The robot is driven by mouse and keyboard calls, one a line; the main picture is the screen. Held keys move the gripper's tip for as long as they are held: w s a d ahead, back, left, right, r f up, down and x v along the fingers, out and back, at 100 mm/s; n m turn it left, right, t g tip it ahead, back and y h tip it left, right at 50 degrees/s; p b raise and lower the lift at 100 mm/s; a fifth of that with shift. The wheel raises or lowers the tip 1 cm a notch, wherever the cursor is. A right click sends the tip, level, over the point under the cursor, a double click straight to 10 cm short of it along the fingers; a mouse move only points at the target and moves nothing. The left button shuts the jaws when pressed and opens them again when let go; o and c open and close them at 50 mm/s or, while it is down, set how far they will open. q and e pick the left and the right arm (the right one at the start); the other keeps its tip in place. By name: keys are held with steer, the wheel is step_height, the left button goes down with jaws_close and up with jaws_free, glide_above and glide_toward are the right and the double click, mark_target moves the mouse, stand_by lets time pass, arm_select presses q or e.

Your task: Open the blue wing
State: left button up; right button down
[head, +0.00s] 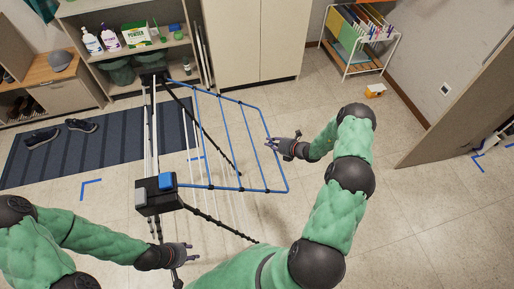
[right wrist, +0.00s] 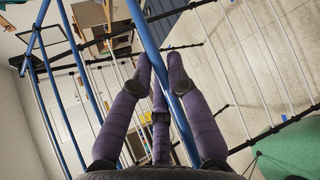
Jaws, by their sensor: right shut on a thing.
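The blue wing (head: 230,99) is a blue tube frame with several thin bars, on the right side of a drying rack with black hubs (head: 158,194). It extends out from the rack toward the right in the head view. My right gripper (head: 272,143) is at the wing's outer bar. In the right wrist view, the purple-grey fingers (right wrist: 160,75) close around a blue tube (right wrist: 147,38). My left gripper (head: 190,251) is empty, its fingers apart, low in the head view near the rack's front legs.
A shelf unit with bottles and a powder box (head: 136,36) stands behind the rack. A dark striped mat with shoes (head: 81,125) lies left. A white cart with hanging cloths (head: 358,40) stands back right.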

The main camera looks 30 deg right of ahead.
steer(key=s+d+r+n+h+p, duration=0.1)
steer(key=d+r+p, duration=0.2)
steer(key=r, duration=0.7)
steer(key=d+r+n+g+h+p, duration=0.1)
steer(key=d+r+h+p, duration=0.1)
steer(key=r+p, duration=0.4)
steer(key=s+d+r+g+h+p, duration=0.1)
steer(key=d+r+p, duration=0.3)
steer(key=r, duration=1.1)
steer(key=shift+s+r+n+h+p, duration=0.15)
steer(key=shift+s+n+h+p, duration=0.2)
steer(key=shift+p, duration=0.4)
steer(key=c, duration=1.2)
jaws_free()
steer(key=v, duration=1.2)
steer(key=shift+w+d, duration=0.1)
steer(key=shift+d, duration=0.05)
steer(key=shift+r, duration=0.15)
